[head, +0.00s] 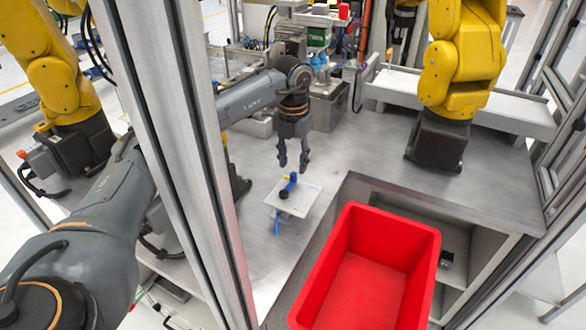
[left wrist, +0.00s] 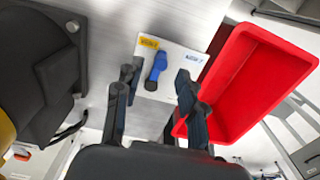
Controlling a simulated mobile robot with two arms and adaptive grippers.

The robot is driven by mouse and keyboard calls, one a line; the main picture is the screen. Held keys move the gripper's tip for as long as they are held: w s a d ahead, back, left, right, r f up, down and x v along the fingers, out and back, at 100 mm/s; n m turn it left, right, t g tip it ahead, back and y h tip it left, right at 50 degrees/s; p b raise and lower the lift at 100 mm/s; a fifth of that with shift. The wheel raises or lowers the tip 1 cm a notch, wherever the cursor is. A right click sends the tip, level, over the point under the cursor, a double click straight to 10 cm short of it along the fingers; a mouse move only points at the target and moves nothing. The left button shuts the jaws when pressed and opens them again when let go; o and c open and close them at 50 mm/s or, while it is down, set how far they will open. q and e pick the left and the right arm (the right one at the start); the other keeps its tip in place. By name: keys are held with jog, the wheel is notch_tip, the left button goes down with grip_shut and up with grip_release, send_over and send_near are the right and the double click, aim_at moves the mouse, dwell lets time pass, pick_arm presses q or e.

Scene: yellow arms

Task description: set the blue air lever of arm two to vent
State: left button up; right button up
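The blue air lever (head: 288,185) sits on a pale square plate (head: 304,200) on the grey table. In the left wrist view the blue lever (left wrist: 156,69) shows between my fingers, with a yellow label (left wrist: 149,43) near its upper end and a blue-lettered label (left wrist: 195,58) at the plate's right. My left gripper (head: 293,165) points down above the lever, apart from it. Its fingers are spread and empty in the left wrist view (left wrist: 153,95). I cannot read the label words. My right gripper is not in view.
A red bin (head: 408,235) stands just right of the plate. Yellow robot arms stand at the left (head: 50,75) and at the back right (head: 455,70). A metal frame post (head: 180,140) crosses in front of my left arm. Bare table lies right of my gripper.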

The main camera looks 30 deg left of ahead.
aim_at(293, 173)
pick_arm(q)
notch_tip(293, 173, up, 9)
jog(key=shift+f, duration=0.2)
dwell(0.6)
